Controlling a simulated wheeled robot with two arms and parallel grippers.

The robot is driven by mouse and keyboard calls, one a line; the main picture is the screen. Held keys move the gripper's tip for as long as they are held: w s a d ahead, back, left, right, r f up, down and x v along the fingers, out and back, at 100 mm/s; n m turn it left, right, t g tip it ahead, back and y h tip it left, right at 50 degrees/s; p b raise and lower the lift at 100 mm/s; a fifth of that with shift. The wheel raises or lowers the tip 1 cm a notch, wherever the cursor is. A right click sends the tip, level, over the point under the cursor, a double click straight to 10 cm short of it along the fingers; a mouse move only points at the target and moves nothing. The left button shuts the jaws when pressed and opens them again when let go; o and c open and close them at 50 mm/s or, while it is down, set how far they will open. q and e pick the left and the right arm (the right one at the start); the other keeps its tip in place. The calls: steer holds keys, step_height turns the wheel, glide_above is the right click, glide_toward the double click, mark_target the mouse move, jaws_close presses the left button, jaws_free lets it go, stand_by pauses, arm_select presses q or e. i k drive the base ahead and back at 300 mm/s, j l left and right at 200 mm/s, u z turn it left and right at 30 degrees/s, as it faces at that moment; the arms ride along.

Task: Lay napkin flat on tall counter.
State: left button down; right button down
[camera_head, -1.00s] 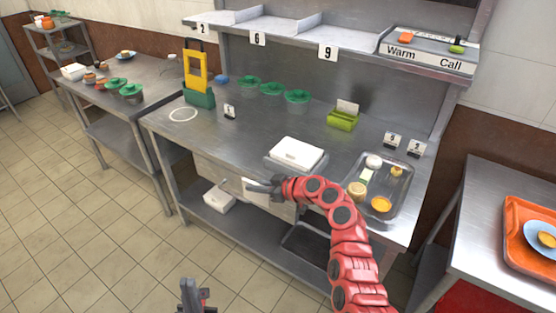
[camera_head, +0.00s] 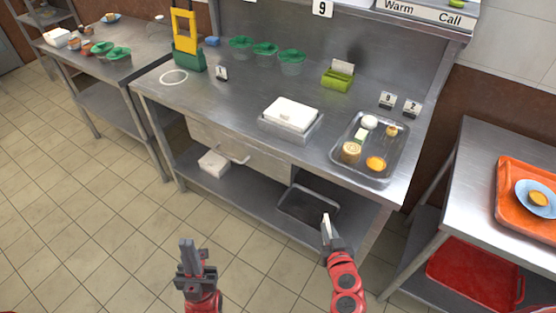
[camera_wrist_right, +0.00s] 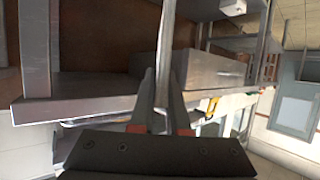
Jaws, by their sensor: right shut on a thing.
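My right gripper (camera_head: 327,236) is shut on a thin white napkin (camera_head: 325,223), low in front of the counter's lower shelf. In the right wrist view the napkin (camera_wrist_right: 166,55) shows edge-on as a pale strip between the fingertips. My left gripper (camera_head: 190,253) points up over the floor at the bottom, its fingers close together with nothing seen between them. The steel counter (camera_head: 220,107) stands ahead, with a stack of white napkins (camera_head: 293,113) in a shallow metal holder on it. The frames do not tell which surface is called the tall counter.
On the counter, a metal tray (camera_head: 345,153) of food is at the right and several green-lidded pots (camera_head: 265,52) at the back. The front left top is mostly clear. Another steel table (camera_head: 465,178) with an orange tray (camera_head: 508,205) stands right. Tiled floor is open at left.

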mark_target(239, 110)
steer(key=j+z, duration=0.1)
steer(key=z, duration=0.25)
steer(key=i+j+z, duration=0.1)
steer(key=z, duration=0.2)
steer(key=j+z, duration=0.2)
steer(key=z, duration=0.15)
steer(key=i+j+z, duration=0.1)
steer(key=j+z, duration=0.25)
steer(key=j, duration=0.95)
steer(key=j+z, duration=0.35)
steer(key=j, duration=0.95)
steer(key=k, duration=0.05)
